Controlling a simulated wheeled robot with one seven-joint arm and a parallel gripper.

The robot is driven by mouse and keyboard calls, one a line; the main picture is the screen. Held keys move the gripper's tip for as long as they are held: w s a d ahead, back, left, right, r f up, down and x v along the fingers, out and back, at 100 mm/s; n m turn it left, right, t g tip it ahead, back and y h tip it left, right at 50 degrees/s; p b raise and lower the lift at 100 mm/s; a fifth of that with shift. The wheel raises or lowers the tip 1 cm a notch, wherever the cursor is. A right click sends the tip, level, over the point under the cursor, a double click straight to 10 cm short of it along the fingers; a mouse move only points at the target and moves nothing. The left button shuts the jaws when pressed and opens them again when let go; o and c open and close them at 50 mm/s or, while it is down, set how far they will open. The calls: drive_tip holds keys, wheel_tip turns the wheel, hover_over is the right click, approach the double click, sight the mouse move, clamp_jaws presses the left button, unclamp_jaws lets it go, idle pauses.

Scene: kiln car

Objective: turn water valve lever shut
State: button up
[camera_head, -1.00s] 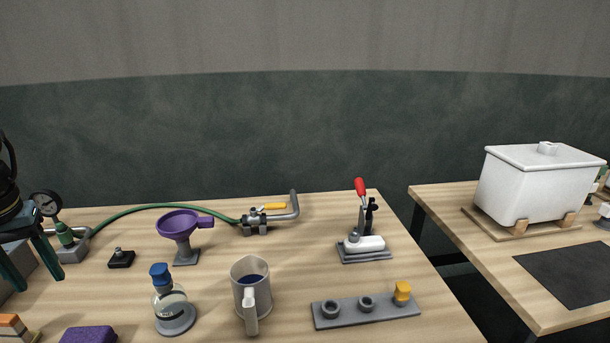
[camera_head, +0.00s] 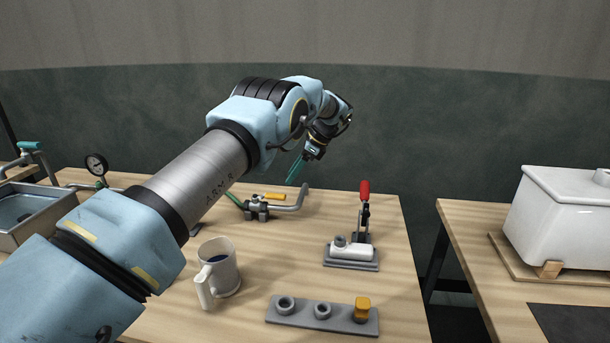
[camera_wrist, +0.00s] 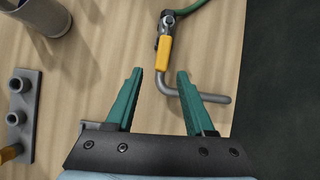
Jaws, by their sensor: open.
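The water valve (camera_head: 257,207) is a grey metal fitting on the table, with a green hose on its left and a bent grey pipe (camera_head: 293,205) on its right. Its yellow lever (camera_head: 275,196) lies along the pipe. In the wrist view the valve (camera_wrist: 165,22) is at the top, and the yellow lever (camera_wrist: 164,53) points down towards my gripper. My gripper (camera_head: 296,170) is above and behind the valve in the head view. In the wrist view my gripper (camera_wrist: 159,75) has its green fingers apart, with nothing between them. The lever's end lies just beyond the fingertips; I cannot tell the height gap.
A red-handled toggle clamp (camera_head: 352,250) stands to the right. A mug (camera_head: 219,274) and a grey holder with sockets (camera_head: 322,315) are nearer the front. A pressure gauge (camera_head: 96,164) is at the left. A white lidded tank (camera_head: 565,215) stands on the right table.

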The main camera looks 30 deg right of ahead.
sight(286, 197)
drive_tip(key=shift+m+t, duration=0.3)
drive_tip(key=shift+m, duration=0.3)
drive_tip(key=shift+w+a+f+b, duration=0.1)
drive_tip(key=shift+w+f+b, duration=0.1)
drive_tip(key=shift+f+b, duration=0.75)
drive_tip(key=shift+w+a+f+b, duration=0.15)
drive_tip(key=shift+f+b, duration=0.2)
drive_tip(key=shift+f, duration=1.25)
drive_tip(key=shift+w+a+f+b, duration=0.1)
drive_tip(key=shift+w+f+b, duration=0.1)
drive_tip(key=shift+f+b, duration=0.75)
drive_tip(key=shift+f, duration=0.4)
drive_tip(key=shift+w+a+f, duration=0.1)
drive_tip(key=shift+w+f, duration=0.05)
clamp_jaws()
drive_tip(key=shift+p, duration=0.35)
